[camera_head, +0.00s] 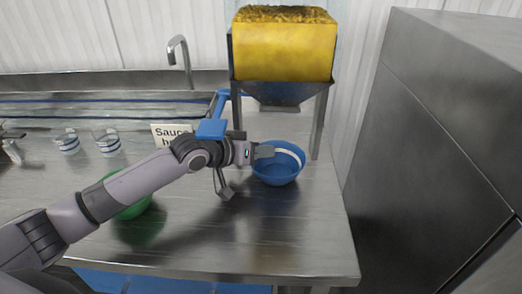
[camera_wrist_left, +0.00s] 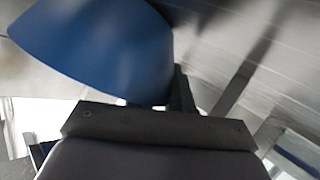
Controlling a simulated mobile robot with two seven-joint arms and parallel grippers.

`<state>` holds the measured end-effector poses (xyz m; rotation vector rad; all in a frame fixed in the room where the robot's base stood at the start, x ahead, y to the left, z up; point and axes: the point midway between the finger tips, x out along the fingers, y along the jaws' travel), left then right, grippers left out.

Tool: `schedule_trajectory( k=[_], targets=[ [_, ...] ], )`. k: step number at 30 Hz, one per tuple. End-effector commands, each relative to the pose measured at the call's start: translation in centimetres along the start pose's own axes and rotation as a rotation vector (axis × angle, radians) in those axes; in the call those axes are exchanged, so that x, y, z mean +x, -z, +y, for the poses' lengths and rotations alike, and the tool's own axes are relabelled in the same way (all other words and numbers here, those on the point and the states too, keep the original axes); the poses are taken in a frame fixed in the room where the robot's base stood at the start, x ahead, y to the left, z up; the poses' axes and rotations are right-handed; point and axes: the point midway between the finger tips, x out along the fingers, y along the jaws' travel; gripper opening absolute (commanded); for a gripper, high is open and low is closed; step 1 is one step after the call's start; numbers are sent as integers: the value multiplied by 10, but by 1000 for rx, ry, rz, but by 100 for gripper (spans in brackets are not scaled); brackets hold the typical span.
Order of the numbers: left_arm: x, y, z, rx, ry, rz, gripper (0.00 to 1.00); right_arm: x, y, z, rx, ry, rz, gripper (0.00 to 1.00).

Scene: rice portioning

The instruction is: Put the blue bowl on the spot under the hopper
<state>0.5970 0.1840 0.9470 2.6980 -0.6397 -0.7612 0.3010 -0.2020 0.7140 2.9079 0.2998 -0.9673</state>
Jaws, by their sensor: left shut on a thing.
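The blue bowl (camera_head: 277,176), with a white band inside, is at the front of the hopper (camera_head: 284,50), near its right front leg. My left gripper (camera_head: 264,152) is shut on the bowl's left rim. The bowl looks about upright; I cannot tell whether it touches the steel counter. The wrist view shows the bowl's blue outer wall (camera_wrist_left: 95,45) close up beside the gripper. The hopper's funnel outlet is behind and above the bowl. No marked spot under the hopper can be made out. My right gripper is not in view.
A green bowl (camera_head: 131,209) is partly hidden behind my left arm. A sign (camera_head: 168,131) and two striped cups (camera_head: 107,142) stand left of the hopper. A faucet (camera_head: 181,58) is at the back, and a tall steel cabinet (camera_head: 450,150) at right. The counter's front right is clear.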

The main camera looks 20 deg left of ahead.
Motion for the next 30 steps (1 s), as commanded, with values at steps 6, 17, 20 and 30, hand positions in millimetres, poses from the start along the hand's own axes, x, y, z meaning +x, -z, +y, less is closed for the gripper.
schedule_trajectory(
  k=[6, 17, 20, 30],
  targets=[
    [1, -2, 0, 0, 0, -1, 45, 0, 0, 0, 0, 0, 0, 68],
    [-7, 0, 0, 1, 0, 0, 45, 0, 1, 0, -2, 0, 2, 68],
    [-19, 1, 0, 1, 1, 0, 45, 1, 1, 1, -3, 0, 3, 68],
    [-64, 0, 0, 1, 1, -1, 45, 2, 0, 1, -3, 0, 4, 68]
  ],
)
